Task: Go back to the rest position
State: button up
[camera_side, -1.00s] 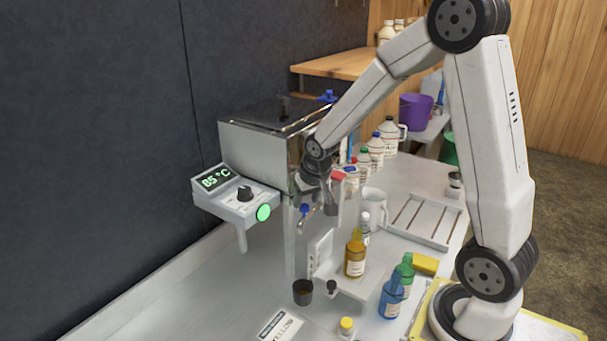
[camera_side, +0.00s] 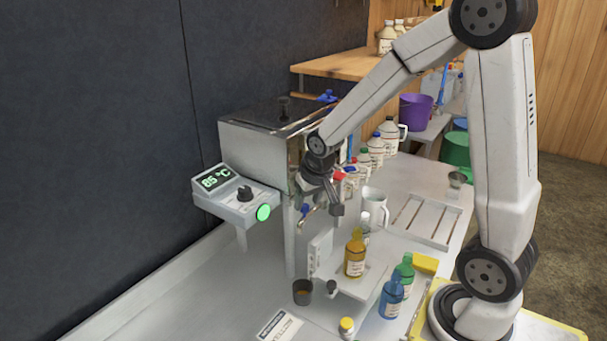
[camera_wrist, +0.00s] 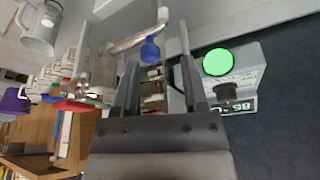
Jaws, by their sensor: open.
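My gripper (camera_side: 323,208) is open and empty, in the air in front of the steel evaporator (camera_side: 256,150), close to its blue-handled tap (camera_side: 305,210). In the wrist view my gripper's two fingers (camera_wrist: 157,60) stand apart, with the tap's blue handle (camera_wrist: 150,50) seen between them. I cannot tell whether a finger touches the tap. The control box (camera_side: 236,203) reads 85 °C and has a lit green button (camera_side: 263,213); the button also shows in the wrist view (camera_wrist: 218,62).
An amber bottle (camera_side: 355,255) stands on a small platform below my gripper. A dark cup (camera_side: 302,292), a blue bottle (camera_side: 391,299), a green bottle (camera_side: 405,272) and a white mug (camera_side: 374,205) stand around it. Several jugs line the back. The bench's front left is clear.

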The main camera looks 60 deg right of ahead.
jog(key=s+a+f+n+y, duration=0.1)
jog(key=s+a+f+n, duration=0.2)
jog(key=s+a, duration=0.7)
jog(key=shift+a+n+g+y, duration=0.15)
jog(key=shift+n+g+y, duration=0.2)
jog(key=shift+n, duration=0.45)
jog(key=shift+w, duration=0.1)
dwell(0.4)
